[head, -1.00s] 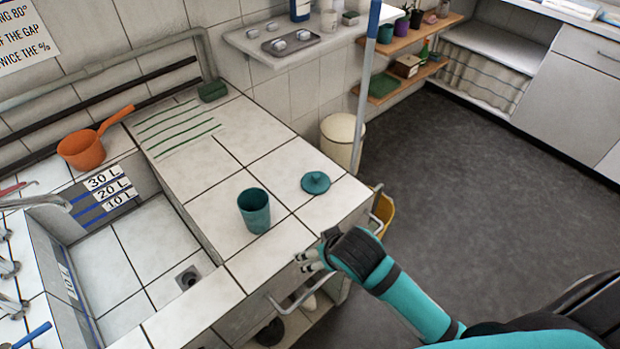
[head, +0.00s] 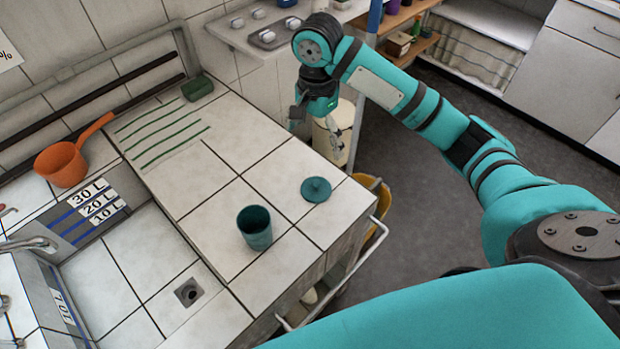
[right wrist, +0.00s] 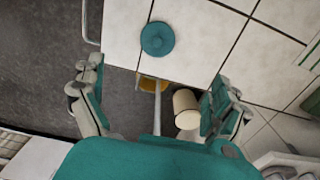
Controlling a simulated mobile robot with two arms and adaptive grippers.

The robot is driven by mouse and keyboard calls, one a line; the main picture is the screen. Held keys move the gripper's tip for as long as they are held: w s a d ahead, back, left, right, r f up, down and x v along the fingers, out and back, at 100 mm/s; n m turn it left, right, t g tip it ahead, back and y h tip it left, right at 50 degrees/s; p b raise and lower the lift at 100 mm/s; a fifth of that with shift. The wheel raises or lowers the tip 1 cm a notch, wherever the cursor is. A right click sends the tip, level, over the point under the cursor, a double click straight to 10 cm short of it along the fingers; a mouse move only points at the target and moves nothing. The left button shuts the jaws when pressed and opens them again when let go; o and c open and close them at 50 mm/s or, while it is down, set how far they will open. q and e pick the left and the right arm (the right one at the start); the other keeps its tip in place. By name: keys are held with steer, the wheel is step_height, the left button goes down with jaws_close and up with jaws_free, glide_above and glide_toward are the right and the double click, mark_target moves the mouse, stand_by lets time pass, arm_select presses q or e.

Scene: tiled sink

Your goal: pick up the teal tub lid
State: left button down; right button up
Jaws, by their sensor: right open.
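The teal tub lid (head: 316,190) is a round disc with a small knob. It lies flat on the white tiled counter near its right edge. It also shows in the right wrist view (right wrist: 157,38), ahead of the fingers and apart from them. The teal tub (head: 255,227) stands open and upright on the counter, to the left of the lid and nearer. My right gripper (head: 315,125) is past the counter's far right corner, above and beyond the lid. In the right wrist view its two fingers (right wrist: 155,112) are wide apart with nothing held. My left gripper is not in view.
An orange dipper (head: 62,163) lies at the left by the tiled basin (head: 150,262). A green block (head: 197,88) sits at the counter's back. The counter around the lid is clear.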

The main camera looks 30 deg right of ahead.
glide_above(317, 183)
step_height(317, 183, down, 6)
step_height(317, 183, down, 5)
steer(key=shift+w+a+r+p, duration=0.15)
steer(key=shift+r+p, duration=0.05)
steer(key=shift+p, duration=0.3)
steer(key=shift+f, duration=0.85)
step_height(317, 183, down, 5)
steer(key=shift+r+p, duration=0.2)
steer(key=shift+p, duration=0.35)
steer(key=c, duration=1.1)
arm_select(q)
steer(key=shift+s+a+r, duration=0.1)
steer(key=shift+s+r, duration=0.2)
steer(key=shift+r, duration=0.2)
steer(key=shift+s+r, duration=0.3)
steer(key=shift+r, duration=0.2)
